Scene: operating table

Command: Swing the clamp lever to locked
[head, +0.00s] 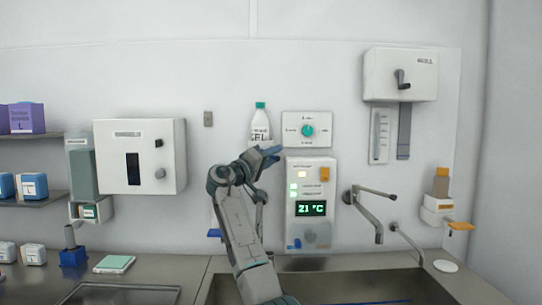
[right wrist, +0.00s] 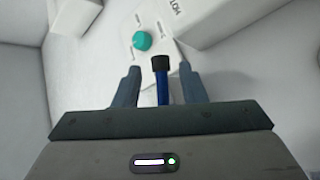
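A blue lever with a black tip (right wrist: 162,82) shows in the right wrist view, pointing up between the fingers of my right gripper (right wrist: 158,84). The fingers are apart on either side of it, with a visible gap on each side. In the head view my right gripper (head: 268,157) is up by the wall, in front of the lower part of a white bottle. There I cannot make out the lever apart from the gripper and arm. Whether the lever is locked cannot be read. My left gripper is not in view.
A dial panel with a teal knob (head: 308,131) and a temperature unit (head: 311,208) are right of my gripper. The white bottle (head: 260,122) stands behind it. A tap (head: 369,214) is over the sink. A white dispenser (head: 140,156) hangs left; the wall between is mostly clear.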

